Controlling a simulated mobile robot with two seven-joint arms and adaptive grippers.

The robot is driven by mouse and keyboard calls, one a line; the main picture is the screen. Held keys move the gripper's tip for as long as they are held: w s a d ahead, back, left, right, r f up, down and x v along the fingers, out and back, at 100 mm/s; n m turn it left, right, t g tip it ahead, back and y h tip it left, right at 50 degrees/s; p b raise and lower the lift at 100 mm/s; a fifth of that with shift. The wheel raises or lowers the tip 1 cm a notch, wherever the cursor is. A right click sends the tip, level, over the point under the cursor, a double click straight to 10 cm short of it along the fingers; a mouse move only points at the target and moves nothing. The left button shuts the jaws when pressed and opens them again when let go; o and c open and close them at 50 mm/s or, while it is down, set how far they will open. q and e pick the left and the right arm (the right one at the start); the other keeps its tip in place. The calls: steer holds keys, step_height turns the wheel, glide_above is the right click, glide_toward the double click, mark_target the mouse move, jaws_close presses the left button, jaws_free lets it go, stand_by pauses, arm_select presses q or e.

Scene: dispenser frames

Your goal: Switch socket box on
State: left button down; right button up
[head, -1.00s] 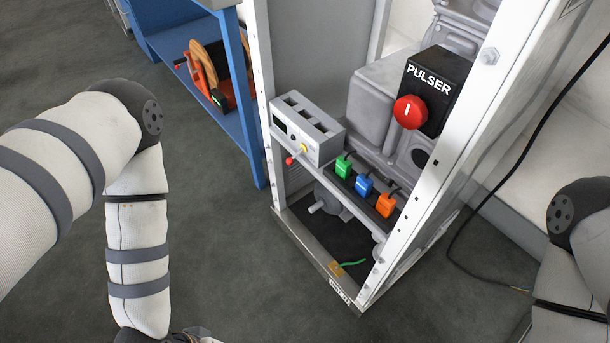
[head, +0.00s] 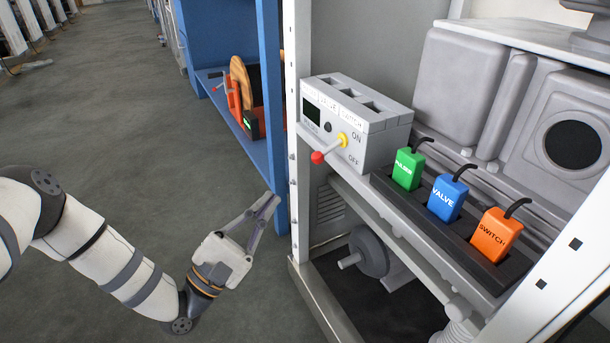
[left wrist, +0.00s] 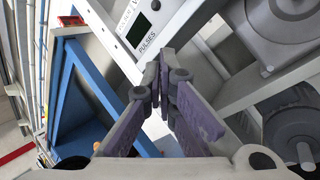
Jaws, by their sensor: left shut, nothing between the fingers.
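The socket box (head: 362,128) is a light grey box with a small dark screen, open slots on top and ON and OFF marks. It also shows in the left wrist view (left wrist: 146,28). Its lever (head: 326,150) has a red knob and a yellow pivot, and points down-left toward the viewer, nearer OFF than ON. My left gripper (head: 271,202) is shut and empty, to the left of and below the box, outside the white frame post. It also shows in the left wrist view (left wrist: 165,85). My right gripper is not in view.
Green (head: 408,168), blue (head: 447,197) and orange (head: 495,234) plugs stand in a dark rail right of the box. The white frame post (head: 298,130) stands close to my left gripper. A blue shelf (head: 245,140) stands behind it. The floor at left is clear.

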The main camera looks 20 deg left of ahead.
mark_target(327, 152)
arm_select(q)
steer(key=shift+d, duration=0.1)
steer(key=b+x, duration=0.1)
steer(key=x, duration=0.8)
steer(key=shift+w+d, duration=0.1)
steer(key=shift+w, duration=0.2)
steer(key=s, duration=0.1)
steer(key=s+d+r, duration=0.1)
steer(key=s+r, duration=0.1)
steer(key=shift+d, duration=0.35)
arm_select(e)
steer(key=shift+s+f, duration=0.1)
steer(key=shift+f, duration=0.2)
